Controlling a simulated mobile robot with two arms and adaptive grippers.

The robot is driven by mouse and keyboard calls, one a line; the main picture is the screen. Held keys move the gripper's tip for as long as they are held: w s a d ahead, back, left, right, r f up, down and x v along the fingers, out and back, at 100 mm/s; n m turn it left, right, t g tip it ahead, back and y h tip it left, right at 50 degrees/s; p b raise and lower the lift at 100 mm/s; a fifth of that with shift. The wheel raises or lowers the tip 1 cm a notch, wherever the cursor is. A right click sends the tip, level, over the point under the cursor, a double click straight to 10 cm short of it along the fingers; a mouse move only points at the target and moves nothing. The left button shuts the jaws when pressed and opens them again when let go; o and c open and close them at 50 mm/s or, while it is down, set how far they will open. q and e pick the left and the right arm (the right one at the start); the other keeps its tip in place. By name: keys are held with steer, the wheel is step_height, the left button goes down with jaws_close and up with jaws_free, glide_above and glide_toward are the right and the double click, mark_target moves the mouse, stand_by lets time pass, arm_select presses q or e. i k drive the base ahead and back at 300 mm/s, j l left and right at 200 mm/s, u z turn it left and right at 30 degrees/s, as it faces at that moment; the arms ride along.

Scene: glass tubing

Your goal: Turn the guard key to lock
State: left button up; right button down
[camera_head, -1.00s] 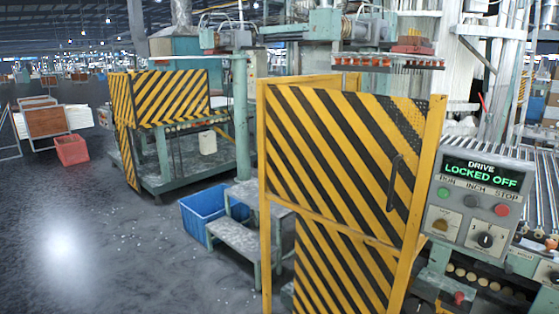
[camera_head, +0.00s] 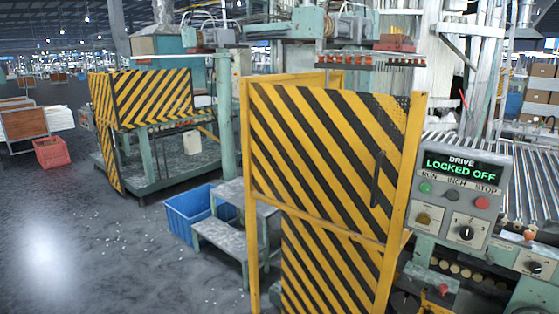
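The guard (camera_head: 325,160) is a yellow-framed door with black and yellow stripes and a dark vertical handle (camera_head: 377,180) near its right edge. It looks closed. Right of it stands a grey control panel (camera_head: 446,205). Its display (camera_head: 463,167) reads "DRIVE LOCKED OFF". Below are green, dark and red buttons labelled RUN, INCH and STOP. Under these sit a brass-coloured key switch (camera_head: 423,219), possibly the guard key, and a black rotary knob (camera_head: 466,233). The key's exact position is too small to tell. Neither of my grippers is in view.
Grey steps (camera_head: 235,245) and a blue bin (camera_head: 190,212) stand left of the guard. A roller conveyor (camera_head: 530,190) runs behind the panel. A red crate (camera_head: 52,153) and a second striped guard (camera_head: 150,97) are further left. The floor at the left front is open.

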mark_target(424, 219)
steer(key=z, duration=1.15)
steer(key=l+u, duration=0.2)
steer(key=l, duration=0.4)
steer(key=k+j, duration=0.05)
